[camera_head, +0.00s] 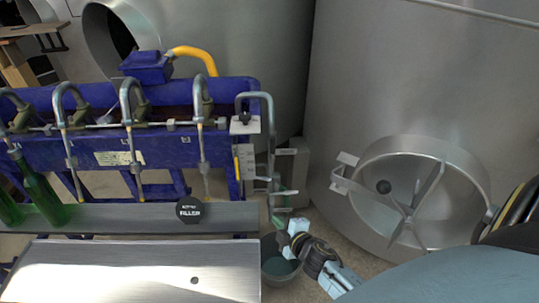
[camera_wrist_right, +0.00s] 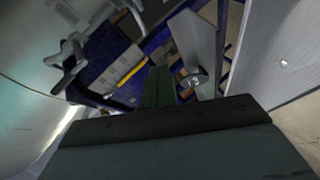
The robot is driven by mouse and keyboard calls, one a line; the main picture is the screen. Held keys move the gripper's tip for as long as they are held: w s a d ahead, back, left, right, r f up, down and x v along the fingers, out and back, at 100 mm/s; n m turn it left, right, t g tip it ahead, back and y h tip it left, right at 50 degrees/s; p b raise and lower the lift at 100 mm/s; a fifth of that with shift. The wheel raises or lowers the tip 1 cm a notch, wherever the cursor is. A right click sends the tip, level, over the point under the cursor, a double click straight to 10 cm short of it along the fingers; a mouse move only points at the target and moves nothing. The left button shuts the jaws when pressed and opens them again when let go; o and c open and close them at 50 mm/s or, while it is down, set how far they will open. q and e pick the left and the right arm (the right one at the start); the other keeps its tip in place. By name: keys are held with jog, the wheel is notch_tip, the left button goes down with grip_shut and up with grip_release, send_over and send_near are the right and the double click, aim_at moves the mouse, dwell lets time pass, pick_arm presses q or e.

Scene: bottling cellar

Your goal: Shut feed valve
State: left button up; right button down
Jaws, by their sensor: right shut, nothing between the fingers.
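The feed valve is not labelled, so I cannot be sure which part it is. A bent steel pipe (camera_head: 271,130) comes down at the right end of the blue filler, with small lever-like fittings (camera_head: 284,192) near its lower end. A grey handle-like part (camera_wrist_right: 68,64) shows at the upper left of the right wrist view; I cannot tell whether it is the same part. My right gripper (camera_head: 277,221) is just below those fittings, its green fingers shut and empty. The fingers (camera_wrist_right: 158,86) also show in the right wrist view, pointing toward the blue frame. My left gripper is not in view.
The blue filler frame (camera_head: 180,150) has several bent spouts and green bottles (camera_head: 45,200) at left. A metal tray (camera_head: 140,270) lies in front. A bucket (camera_head: 279,262) stands below my right gripper. A steel tank with a round hatch (camera_head: 415,190) stands at right.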

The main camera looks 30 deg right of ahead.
aim_at(272, 141)
jog(key=w+d+r+n+t, duration=0.1)
jog(key=w+r+n+t, duration=0.1)
jog(key=r, duration=0.5)
jog(key=w+r+n+t, duration=0.2)
jog(key=r+n, duration=0.1)
jog(key=r, duration=0.5)
jog(key=shift+w+d+r+b, duration=0.2)
jog(key=shift+w+d+b, duration=0.1)
jog(key=shift+d+b, duration=0.05)
jog(key=shift+w, duration=0.1)
jog(key=w+d, duration=0.4)
jog(key=w, duration=0.4)
jog(key=shift+w, duration=0.2)
jog(key=shift+a+f, duration=0.1)
